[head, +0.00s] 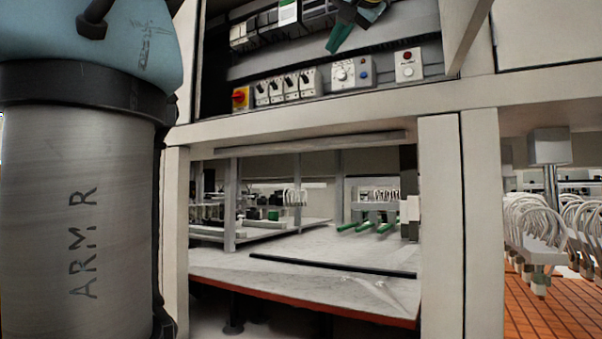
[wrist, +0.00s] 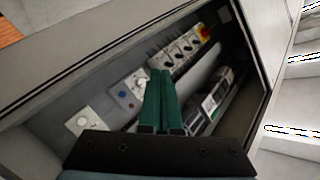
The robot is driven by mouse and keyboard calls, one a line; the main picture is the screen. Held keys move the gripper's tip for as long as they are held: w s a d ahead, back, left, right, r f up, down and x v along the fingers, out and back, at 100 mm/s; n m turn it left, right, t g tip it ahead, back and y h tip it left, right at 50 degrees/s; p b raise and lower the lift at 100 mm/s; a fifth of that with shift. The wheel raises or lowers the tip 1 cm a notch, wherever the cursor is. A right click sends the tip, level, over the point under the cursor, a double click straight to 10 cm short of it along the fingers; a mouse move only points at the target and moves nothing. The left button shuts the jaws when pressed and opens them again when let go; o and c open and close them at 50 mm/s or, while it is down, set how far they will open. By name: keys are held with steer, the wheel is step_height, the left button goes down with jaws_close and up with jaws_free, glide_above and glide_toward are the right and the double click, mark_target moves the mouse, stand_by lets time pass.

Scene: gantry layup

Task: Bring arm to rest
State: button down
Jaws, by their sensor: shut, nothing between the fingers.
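My gripper (head: 341,36) shows at the top of the head view, its green fingers pointing down in front of the open control cabinet. In the wrist view the two green fingers (wrist: 165,100) lie together, shut and empty. They are in front of the cabinet's panel (head: 300,68) of switches and knobs. Whether the fingertips touch the panel cannot be told. Part of my arm (head: 85,200) fills the left side of the head view.
The panel carries a red-yellow switch (head: 240,97), several grey breakers (head: 287,86), a knob unit (head: 350,73) and a red-button unit (head: 408,64). The cabinet's frame (head: 330,122) surrounds it. Below is a pale table (head: 300,262) with a black bar (head: 345,266). Looped cables (head: 545,225) hang at the right.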

steer(key=w+a+f+m+g+h, duration=0.1)
steer(key=w+f+g, duration=0.15)
steer(key=f, duration=0.85)
steer(key=w+f+m+g, duration=0.15)
steer(key=w+f, duration=0.25)
steer(key=f, duration=0.7)
steer(key=w+a+f+g+h, duration=0.1)
steer(key=w+f+g, duration=0.2)
steer(key=f, duration=0.9)
steer(key=s+a+f+n+g+h+b, duration=0.1)
steer(key=s+a+f+g, duration=0.1)
steer(key=f, duration=0.6)
steer(key=s+a+f+g, duration=0.1)
steer(key=s+a+f, duration=0.15)
steer(key=f, duration=0.65)
steer(key=s+a+f+n+g, duration=0.2)
steer(key=s+a+f, duration=0.1)
steer(key=s+f, duration=0.3)
steer(key=s+a+f+n+g+h, duration=0.1)
steer(key=s+a+f+n, duration=0.2)
steer(key=s+f, duration=0.3)
step_height(320, 180, down, 5)
steer(key=shift+a+r+g+h, duration=0.1)
steer(key=shift+a+g+h, duration=0.25)
steer(key=shift+a, duration=0.3)
